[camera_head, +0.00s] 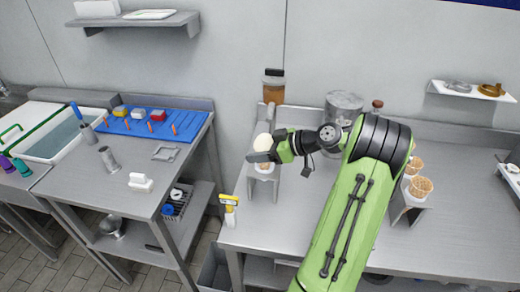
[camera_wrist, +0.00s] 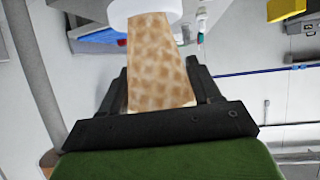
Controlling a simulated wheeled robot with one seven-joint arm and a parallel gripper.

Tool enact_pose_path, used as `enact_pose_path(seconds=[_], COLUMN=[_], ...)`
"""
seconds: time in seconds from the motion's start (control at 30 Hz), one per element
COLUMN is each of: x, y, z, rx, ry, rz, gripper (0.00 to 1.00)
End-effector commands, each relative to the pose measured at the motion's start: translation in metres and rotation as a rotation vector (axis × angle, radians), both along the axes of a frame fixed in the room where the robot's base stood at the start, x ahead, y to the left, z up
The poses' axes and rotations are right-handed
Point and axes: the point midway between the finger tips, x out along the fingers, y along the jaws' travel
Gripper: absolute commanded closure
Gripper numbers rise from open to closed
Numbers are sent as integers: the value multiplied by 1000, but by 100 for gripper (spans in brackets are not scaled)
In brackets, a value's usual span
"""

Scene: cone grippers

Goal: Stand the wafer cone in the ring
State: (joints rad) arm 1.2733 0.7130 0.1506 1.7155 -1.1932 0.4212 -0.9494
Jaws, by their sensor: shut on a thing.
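My gripper (camera_head: 262,156) is shut on the wafer cone. In the wrist view the tan, patterned cone (camera_wrist: 158,65) lies between the two dark fingers. A rounded white thing (camera_wrist: 145,10) shows at the cone's far end. In the head view a cream-white ball (camera_head: 263,142) shows just above the fingers, and a small tan part of the cone (camera_head: 264,167) shows below them. A small pale stand (camera_head: 265,178) is directly under the gripper at the counter's left end. The ring is mostly hidden, and I cannot tell whether the cone is inside it.
More wafer cones (camera_head: 421,187) stand in a holder at the right. A brown-filled jar (camera_head: 273,87) and a steel pot (camera_head: 343,106) are behind. A yellow-and-white tool (camera_head: 229,208) is at the counter's left edge. A gap separates the left table (camera_head: 115,185).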

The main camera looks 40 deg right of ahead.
Motion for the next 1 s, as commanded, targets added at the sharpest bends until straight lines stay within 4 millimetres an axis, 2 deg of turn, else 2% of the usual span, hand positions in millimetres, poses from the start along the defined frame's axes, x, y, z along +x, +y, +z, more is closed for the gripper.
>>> enact_pose_path(seconds=[1.0], x=[0], y=[0], z=[-32], rx=[0], ry=[0], rz=[0], gripper=[50])
